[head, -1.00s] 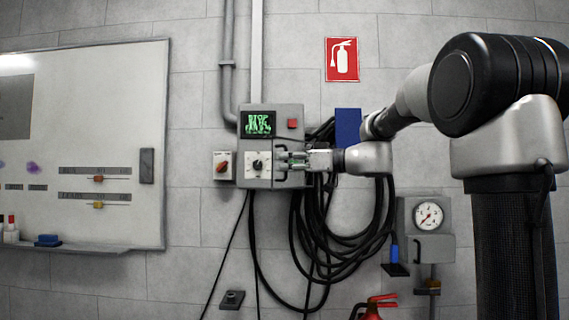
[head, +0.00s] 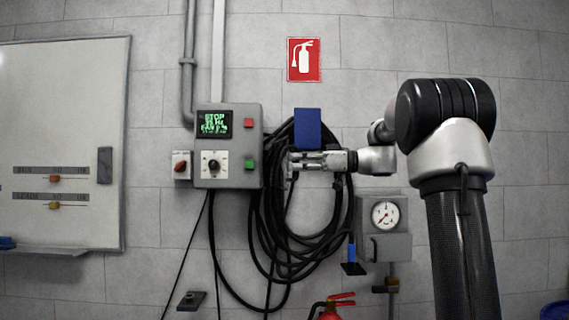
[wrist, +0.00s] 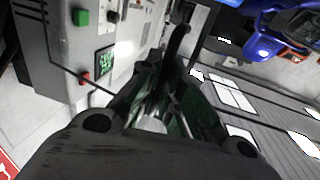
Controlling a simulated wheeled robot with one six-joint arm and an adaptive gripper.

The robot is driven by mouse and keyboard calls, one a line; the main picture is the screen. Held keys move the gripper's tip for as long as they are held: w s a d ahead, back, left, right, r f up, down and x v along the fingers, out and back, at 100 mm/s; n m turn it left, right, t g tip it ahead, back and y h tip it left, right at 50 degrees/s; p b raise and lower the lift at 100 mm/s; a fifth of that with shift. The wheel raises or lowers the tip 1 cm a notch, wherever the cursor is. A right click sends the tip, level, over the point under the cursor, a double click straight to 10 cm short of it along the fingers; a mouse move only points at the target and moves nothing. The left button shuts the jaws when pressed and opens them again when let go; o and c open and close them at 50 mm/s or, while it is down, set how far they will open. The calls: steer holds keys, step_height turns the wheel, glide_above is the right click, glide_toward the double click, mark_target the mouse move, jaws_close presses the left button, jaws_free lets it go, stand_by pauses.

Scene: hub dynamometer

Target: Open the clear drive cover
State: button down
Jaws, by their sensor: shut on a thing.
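My gripper (head: 292,160) is in front of the black cable coil, just right of the grey control box (head: 200,151) in the head view. In the wrist view my gripper (wrist: 168,105) has its fingers close together around a dark, narrow curved bar (wrist: 179,42). What the bar belongs to is not clear. I cannot make out a clear drive cover for certain in either view. A thin dark line (wrist: 82,81) crosses in front of the control box in the wrist view, and I cannot tell what it is.
The control box carries a green screen (head: 214,124), a knob (head: 213,163), a red button (head: 249,123) and a green button (head: 249,164). Coiled cables (head: 262,225) hang beside it. A blue panel (head: 307,128) and a gauge box (head: 385,218) are to the right.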

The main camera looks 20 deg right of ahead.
steer(key=shift+w+d, duration=0.2)
steer(key=shift+d, duration=0.55)
steer(key=shift+w+d, duration=0.2)
steer(key=shift+d, duration=0.5)
steer(key=c, duration=1.8)
jaws_free()
steer(key=shift+c, duration=0.2)
steer(key=v, duration=1.2)
